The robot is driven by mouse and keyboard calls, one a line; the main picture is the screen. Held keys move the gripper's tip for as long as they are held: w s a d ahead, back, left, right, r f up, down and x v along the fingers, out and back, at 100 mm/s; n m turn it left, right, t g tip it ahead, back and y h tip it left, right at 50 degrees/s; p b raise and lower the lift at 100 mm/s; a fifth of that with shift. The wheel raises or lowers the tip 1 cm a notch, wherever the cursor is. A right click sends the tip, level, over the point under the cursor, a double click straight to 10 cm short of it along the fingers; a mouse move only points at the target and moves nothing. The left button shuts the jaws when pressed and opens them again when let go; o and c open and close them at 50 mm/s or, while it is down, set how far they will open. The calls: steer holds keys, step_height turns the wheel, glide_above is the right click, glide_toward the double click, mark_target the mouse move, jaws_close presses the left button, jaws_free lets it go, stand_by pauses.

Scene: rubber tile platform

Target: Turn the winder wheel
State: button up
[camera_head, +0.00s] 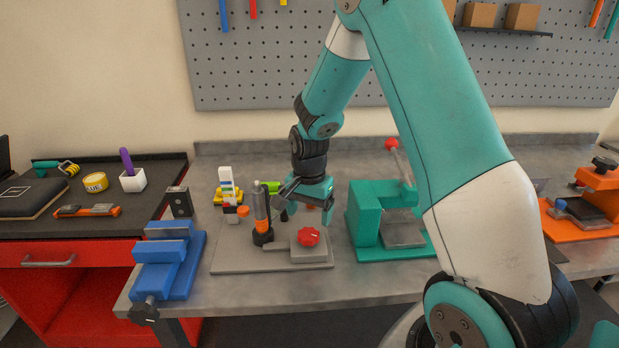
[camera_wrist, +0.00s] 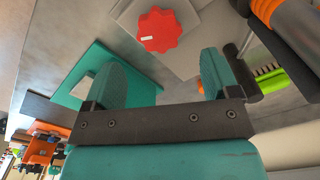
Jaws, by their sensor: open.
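A red scalloped wheel (camera_head: 308,236) with a small white mark sits on a grey block (camera_head: 310,254) on a grey base plate (camera_head: 228,264). It appears to be the winder wheel, and it also shows in the wrist view (camera_wrist: 160,30), beyond the fingertips and roughly between them. My gripper (camera_head: 294,196) is above and behind the wheel in the head view. Its two teal fingers (camera_wrist: 163,60) are spread apart with nothing between them, and they look clear of the wheel. A black and orange upright part (camera_head: 262,212) stands on the same plate, left of the wheel.
A teal press-like fixture (camera_head: 364,220) with a red-knobbed lever stands close on the right. A blue vise (camera_head: 168,262) is at the bench's left front. In the wrist view, the black and orange upright part (camera_wrist: 290,35) is close to the right finger.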

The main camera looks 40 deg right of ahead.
step_height(320, 180, up, 12)
steer(key=shift+f+b, duration=0.15)
steer(key=shift+b, duration=0.2)
steer(key=s+a+r+n+y, duration=0.2)
steer(key=s+a+n, duration=0.8)
steer(key=s+a, duration=0.2)
steer(key=s+a+r+n+y, duration=0.2)
steer(key=s+a+r+n, duration=0.1)
steer(key=s+a+n, duration=0.75)
steer(key=h+p, duration=0.4)
glide_above(311, 234)
step_height(311, 234, down, 6)
steer(key=r, duration=0.1)
step_height(311, 234, down, 18)
steer(key=shift+r+p, duration=0.2)
steer(key=shift+p, duration=1.05)
